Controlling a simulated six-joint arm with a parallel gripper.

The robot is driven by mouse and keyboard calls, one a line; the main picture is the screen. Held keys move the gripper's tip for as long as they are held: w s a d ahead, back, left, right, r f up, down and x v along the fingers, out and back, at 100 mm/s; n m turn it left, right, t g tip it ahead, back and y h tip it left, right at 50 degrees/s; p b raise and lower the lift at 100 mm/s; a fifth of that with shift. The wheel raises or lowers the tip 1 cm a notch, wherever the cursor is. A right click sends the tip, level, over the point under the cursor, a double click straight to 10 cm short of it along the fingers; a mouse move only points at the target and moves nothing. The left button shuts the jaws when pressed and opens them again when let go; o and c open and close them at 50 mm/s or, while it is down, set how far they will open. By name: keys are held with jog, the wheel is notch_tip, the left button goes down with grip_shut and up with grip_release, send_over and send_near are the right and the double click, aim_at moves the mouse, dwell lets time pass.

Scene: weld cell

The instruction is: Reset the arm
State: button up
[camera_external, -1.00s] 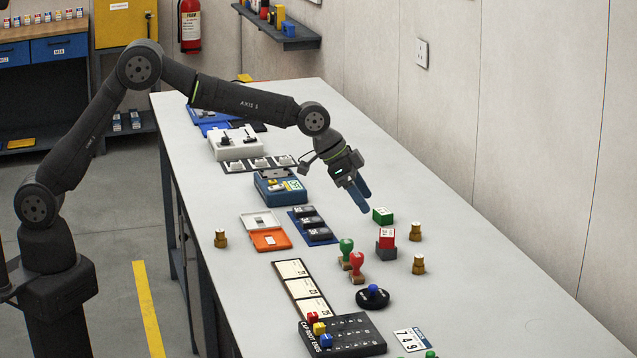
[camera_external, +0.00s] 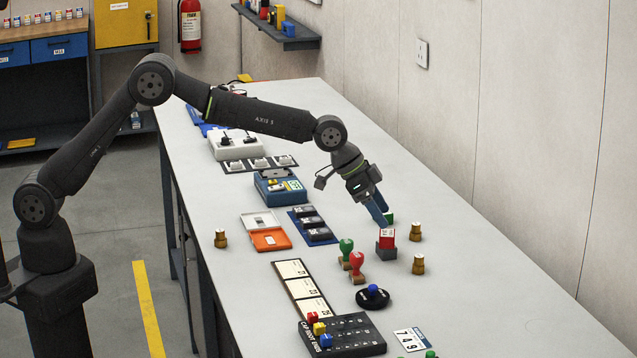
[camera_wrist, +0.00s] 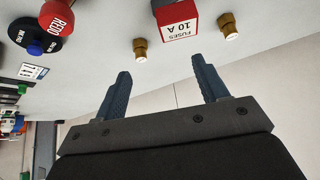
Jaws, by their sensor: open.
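My gripper (camera_external: 380,208) is over the right part of the grey bench (camera_external: 480,285), its blue fingers pointing down beside the red block on a dark base (camera_external: 387,239). In the wrist view my gripper (camera_wrist: 163,88) has its fingers wide apart with nothing between them. The red block, lettered "FUSES 10 A" (camera_wrist: 177,22), shows beyond the fingertips there. A green block (camera_external: 389,217) is partly hidden behind the fingers in the external view. I cannot tell whether a finger touches either block.
Brass fittings (camera_external: 415,232) stand around the blocks. Green (camera_external: 346,250) and red (camera_external: 357,264) stamps stand to the front left. A blue-topped black button (camera_external: 373,296) and a dark peg board (camera_external: 345,337) are nearer the front. The bench's right side is clear.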

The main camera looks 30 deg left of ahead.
jog(key=s+r, duration=0.5)
jog(key=s, duration=0.4)
jog(key=s+d+f+n+t+y, duration=0.15)
jog(key=s+d+f+n, duration=0.25)
jog(key=s+d, duration=0.9)
jog(key=w+f, duration=0.4)
jog(key=w, duration=0.3)
jog(key=shift+d, duration=0.2)
jog(key=shift+t, duration=0.25)
